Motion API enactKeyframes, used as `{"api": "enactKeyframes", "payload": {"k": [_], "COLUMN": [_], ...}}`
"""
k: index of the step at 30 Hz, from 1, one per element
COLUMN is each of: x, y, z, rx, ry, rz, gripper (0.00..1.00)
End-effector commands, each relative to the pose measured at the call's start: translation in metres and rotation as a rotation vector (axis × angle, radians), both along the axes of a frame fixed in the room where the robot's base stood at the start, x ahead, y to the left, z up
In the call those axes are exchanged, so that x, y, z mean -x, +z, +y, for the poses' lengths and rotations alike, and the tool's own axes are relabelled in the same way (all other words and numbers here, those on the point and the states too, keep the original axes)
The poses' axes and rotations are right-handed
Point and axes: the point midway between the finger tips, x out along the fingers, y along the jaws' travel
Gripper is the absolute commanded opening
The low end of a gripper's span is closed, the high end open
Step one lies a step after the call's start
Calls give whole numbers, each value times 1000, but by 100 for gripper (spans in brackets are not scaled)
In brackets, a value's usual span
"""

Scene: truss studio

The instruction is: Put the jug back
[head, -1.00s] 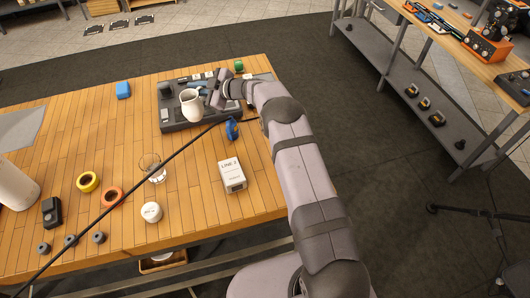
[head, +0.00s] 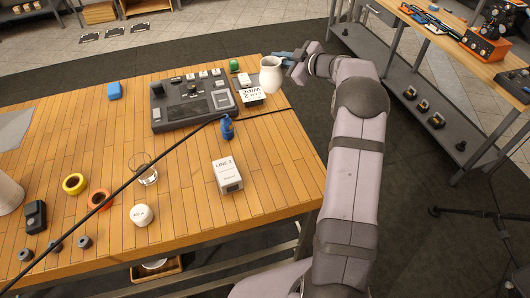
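The white jug (head: 271,74) is at the far right corner of the wooden table (head: 190,175) in the head view, upright. My gripper (head: 290,62) is at the jug's right side, with its fingers around the handle side. The fingers look closed on the jug, though the jug and fingers partly hide the contact. The jug shows just above a white card with dark lettering (head: 250,96). I cannot tell whether the jug's base touches the table.
A dark control console (head: 193,101) lies left of the jug. A blue object (head: 226,127), a white box (head: 227,175), a glass (head: 144,170) and tape rolls (head: 75,184) stand nearer. A thin dark cable crosses the view. Bare planks lie at the middle left.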

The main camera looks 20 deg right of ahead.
Motion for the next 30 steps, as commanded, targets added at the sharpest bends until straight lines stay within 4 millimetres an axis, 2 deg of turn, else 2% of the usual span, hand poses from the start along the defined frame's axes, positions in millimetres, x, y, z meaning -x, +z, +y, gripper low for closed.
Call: {"api": "enactKeyframes", "payload": {"k": [5,9,21,24,30], "x": [22,38,94,103,107], "y": [-6,-13,-57,-59,-52], "z": [-4,3,59,70,78], "rx": [-2,-5,-5,-5,-5], "ry": [17,48,223,271,317], "rz": [-1,-1,-1,-3,-4], "gripper": [0,0,0,0,0]}}
